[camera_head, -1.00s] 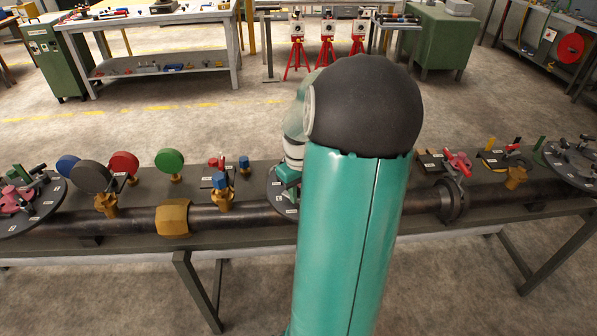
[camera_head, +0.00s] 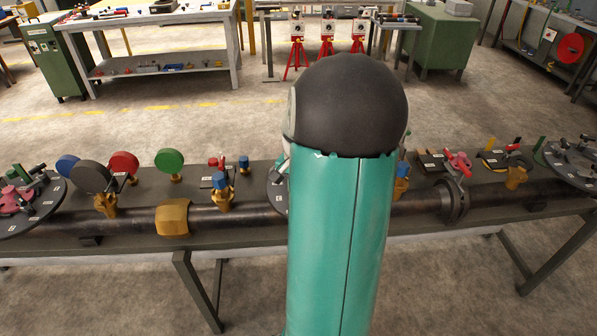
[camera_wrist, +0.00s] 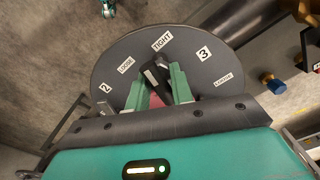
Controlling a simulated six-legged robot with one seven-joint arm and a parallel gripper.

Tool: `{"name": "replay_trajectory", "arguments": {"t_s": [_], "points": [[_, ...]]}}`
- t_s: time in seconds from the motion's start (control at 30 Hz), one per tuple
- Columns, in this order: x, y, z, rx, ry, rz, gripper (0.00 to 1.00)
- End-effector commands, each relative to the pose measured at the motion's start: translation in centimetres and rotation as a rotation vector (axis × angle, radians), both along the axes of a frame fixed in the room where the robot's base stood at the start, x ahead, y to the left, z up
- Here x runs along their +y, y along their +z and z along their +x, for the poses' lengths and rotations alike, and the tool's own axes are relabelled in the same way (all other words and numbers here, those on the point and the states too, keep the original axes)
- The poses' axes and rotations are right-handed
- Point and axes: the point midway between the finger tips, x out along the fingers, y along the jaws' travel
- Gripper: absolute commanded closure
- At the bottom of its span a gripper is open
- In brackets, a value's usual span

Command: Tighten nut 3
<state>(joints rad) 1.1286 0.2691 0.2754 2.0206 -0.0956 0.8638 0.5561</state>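In the wrist view a dark round flange plate (camera_wrist: 105,75) carries white labels: "2", "LOOSE", "TIGHT", "3" (camera_wrist: 204,53) and another at the right that looks like "LOOSE". My gripper (camera_wrist: 158,80) is over the plate, with its two green fingers on either side of a black bar-like part (camera_wrist: 156,72) below the "TIGHT" label. A reddish part shows low between the fingers. The bar nearly fills the gap, but I cannot tell whether the fingers press on it. Whether this bar belongs to nut 3 is not clear. In the head view my arm hides the gripper and most of the plate (camera_head: 277,190).
A dark pipe (camera_head: 235,218) runs along the bench, with a brass hex fitting (camera_head: 173,218), brass valves, coloured gauges and a red-handled clamp (camera_head: 458,163). Another flange plate (camera_head: 45,205) is at the left. A blue-capped brass fitting (camera_wrist: 272,83) lies right of the plate.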

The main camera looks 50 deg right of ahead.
Motion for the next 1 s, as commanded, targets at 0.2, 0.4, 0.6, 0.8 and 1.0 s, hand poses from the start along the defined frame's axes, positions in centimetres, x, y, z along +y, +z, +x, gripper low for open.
{"name": "replay_trajectory", "arguments": {"t_s": [0.2, 0.4, 0.6, 0.8, 1.0], "points": [[0.0, 0.0, 0.1, 0.0, -0.205, -0.001, 0.79], [0.0, 0.0, 0.0, 0.0, -0.223, 0.0, 0.79], [0.0, 0.0, 0.0, 0.0, -0.058, 0.0, 0.79], [-0.1, 4.2, 0.1, -0.004, -0.035, -0.004, 0.79], [0.0, 6.7, 0.1, -0.001, -0.035, -0.002, 0.79]]}}
